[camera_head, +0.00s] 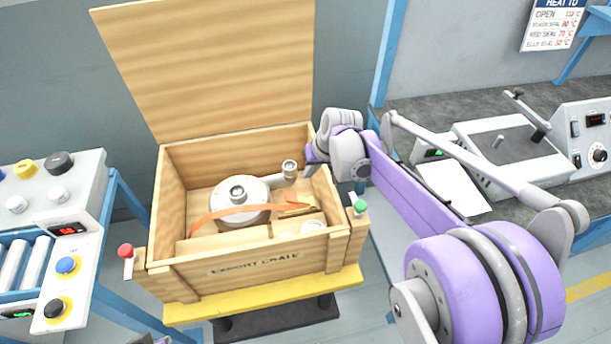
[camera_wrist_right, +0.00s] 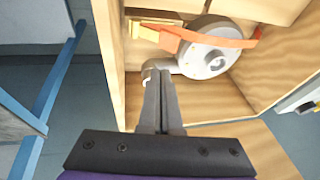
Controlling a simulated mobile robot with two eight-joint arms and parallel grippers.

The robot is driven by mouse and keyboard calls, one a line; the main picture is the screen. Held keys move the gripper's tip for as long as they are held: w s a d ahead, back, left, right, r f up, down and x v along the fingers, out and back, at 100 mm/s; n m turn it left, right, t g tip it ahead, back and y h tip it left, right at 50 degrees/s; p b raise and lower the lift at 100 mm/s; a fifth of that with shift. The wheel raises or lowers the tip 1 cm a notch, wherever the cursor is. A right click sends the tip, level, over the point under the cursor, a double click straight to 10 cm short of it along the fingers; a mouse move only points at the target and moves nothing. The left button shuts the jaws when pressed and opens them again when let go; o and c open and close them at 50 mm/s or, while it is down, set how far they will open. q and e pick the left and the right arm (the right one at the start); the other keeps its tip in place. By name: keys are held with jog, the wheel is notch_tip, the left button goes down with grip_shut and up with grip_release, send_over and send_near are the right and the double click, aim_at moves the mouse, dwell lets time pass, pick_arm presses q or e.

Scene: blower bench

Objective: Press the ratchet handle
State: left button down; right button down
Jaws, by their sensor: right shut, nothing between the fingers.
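An open wooden export crate (camera_head: 240,262) holds a round grey blower (camera_head: 238,205) with an outlet pipe (camera_head: 289,170). An orange strap (camera_head: 225,213) runs over the blower to a yellow and orange ratchet piece (camera_head: 296,208) near the crate's front right. In the right wrist view the ratchet (camera_wrist_right: 160,35) lies beyond the fingers, beside the blower (camera_wrist_right: 212,50). My right gripper (camera_head: 312,164) is shut and empty at the crate's right wall. In its wrist view the fingertips (camera_wrist_right: 163,76) appear close to the outlet pipe (camera_wrist_right: 157,66); I cannot tell whether they touch.
The crate's lid (camera_head: 212,65) stands open at the back. A red knob (camera_head: 125,251) and a green knob (camera_head: 360,207) flank the crate. A button console (camera_head: 60,180) stands at left. A bench (camera_head: 430,95) with a sealing machine (camera_head: 500,150) and paper is at right.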

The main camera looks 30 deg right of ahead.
send_near(292, 195)
jog(key=shift+w+d+f+b, duration=0.2)
jog(key=shift+w+d+f, duration=0.15)
jog(key=shift+f, duration=0.15)
jog(key=shift+w+d+f+b, duration=0.25)
jog(key=shift+w+f, duration=0.1)
jog(key=shift+f, duration=0.1)
jog(key=f, duration=0.1)
jog(key=a+f, duration=0.1)
jog(key=f, duration=0.1)
jog(key=shift+w+a, duration=0.3)
jog(key=shift+a, duration=0.1)
jog(key=shift+a+f, duration=0.25)
jog(key=shift+f, duration=0.05)
